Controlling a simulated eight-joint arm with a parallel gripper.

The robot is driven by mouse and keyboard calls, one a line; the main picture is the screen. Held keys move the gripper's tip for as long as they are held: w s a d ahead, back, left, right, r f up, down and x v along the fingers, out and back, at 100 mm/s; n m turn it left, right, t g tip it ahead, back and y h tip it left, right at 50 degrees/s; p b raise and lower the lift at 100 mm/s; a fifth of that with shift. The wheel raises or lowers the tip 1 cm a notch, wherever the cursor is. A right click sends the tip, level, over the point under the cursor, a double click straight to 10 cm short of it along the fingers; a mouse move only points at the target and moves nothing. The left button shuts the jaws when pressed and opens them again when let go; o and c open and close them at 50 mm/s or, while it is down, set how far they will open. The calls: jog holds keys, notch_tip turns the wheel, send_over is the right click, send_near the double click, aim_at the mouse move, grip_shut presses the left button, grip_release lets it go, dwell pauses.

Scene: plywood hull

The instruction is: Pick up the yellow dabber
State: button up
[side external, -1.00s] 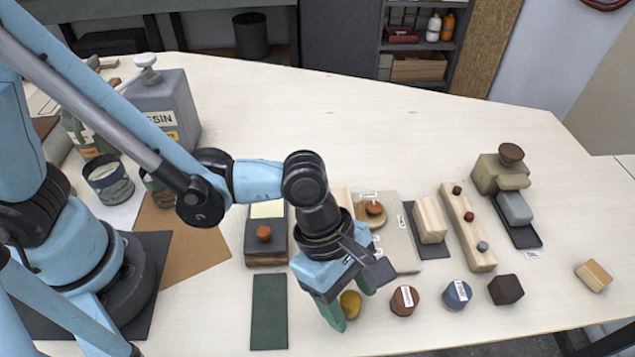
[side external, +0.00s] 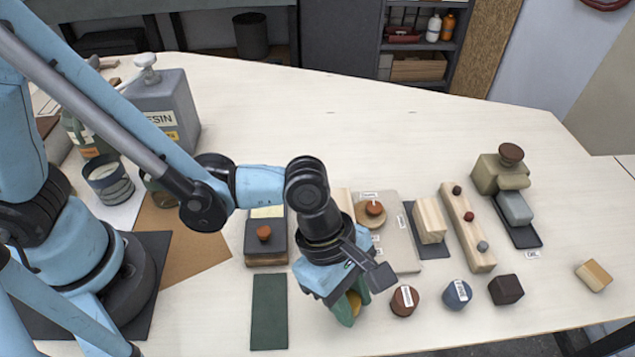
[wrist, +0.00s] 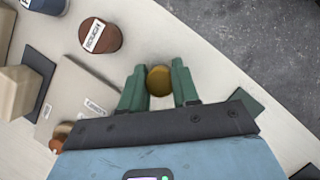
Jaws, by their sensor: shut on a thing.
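The yellow dabber (wrist: 159,81) is a small round mustard-yellow piece, seen from above in the wrist view between the two green fingers of my gripper (wrist: 158,86). In the side view the dabber (side external: 355,302) shows partly behind a green finger. My gripper (side external: 350,308) points down at the front of the table and is shut on the dabber. Whether the dabber's base touches the table is hidden by the fingers.
A brown labelled dabber (side external: 404,300), a blue labelled one (side external: 457,295) and a dark block (side external: 506,289) stand in a row to the right. A dark green mat (side external: 269,311) lies to the left. A grey board (side external: 397,245) lies behind.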

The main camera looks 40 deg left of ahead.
aim_at(351, 300)
jog(key=shift+r, duration=5)
